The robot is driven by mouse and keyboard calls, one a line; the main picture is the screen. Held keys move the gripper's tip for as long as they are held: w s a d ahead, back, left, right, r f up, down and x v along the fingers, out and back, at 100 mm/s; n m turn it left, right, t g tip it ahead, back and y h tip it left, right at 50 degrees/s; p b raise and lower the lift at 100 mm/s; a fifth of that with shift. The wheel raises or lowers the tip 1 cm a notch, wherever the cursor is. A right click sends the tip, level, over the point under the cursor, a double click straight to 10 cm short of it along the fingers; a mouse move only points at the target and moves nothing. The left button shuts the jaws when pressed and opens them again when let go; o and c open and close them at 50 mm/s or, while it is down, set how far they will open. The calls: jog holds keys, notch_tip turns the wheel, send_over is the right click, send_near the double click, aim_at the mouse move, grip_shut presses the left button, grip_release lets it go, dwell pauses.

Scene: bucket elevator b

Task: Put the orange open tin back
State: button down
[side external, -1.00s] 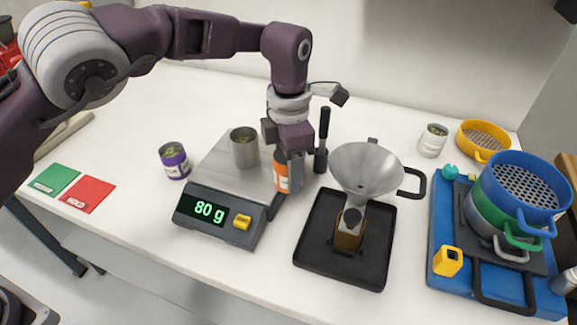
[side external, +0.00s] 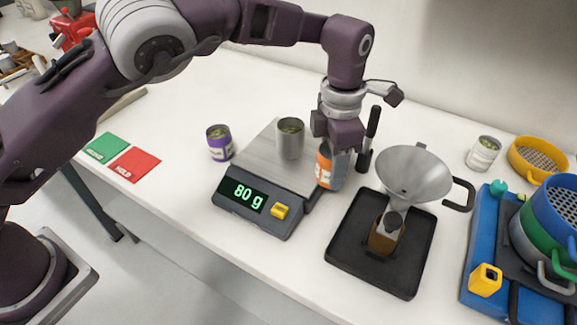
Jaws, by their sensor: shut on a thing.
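The orange open tin (side external: 325,170) stands just right of the scale, between it and the black tray. My gripper (side external: 334,162) points down over it and is shut on it. The fingers and wrist hide the tin's top and part of its side. I cannot tell whether its base touches the table.
A funnel (side external: 413,172) stands over the black tray (side external: 345,245), close right of my gripper. A dark-handled tool (side external: 371,125) stands behind.

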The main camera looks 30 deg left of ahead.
jog(key=shift+r, duration=0.1)
notch_tip(320, 180, up, 8)
jog(key=f, duration=0.1)
jog(key=w+a+n, duration=0.3)
jog(key=a, duration=1)
jog(key=w+a+n, duration=0.2)
jog(key=a+n, duration=0.2)
jog(key=a, duration=0.9)
jog(key=w+a+n, duration=0.3)
jog(key=a, duration=0.9)
jog(key=f, duration=1.3)
jog(key=shift+s+a+f, duration=0.35)
jog(key=shift+f, duration=0.45)
jog(key=shift+f, duration=0.15)
jog(key=c, duration=0.6)
grip_release()
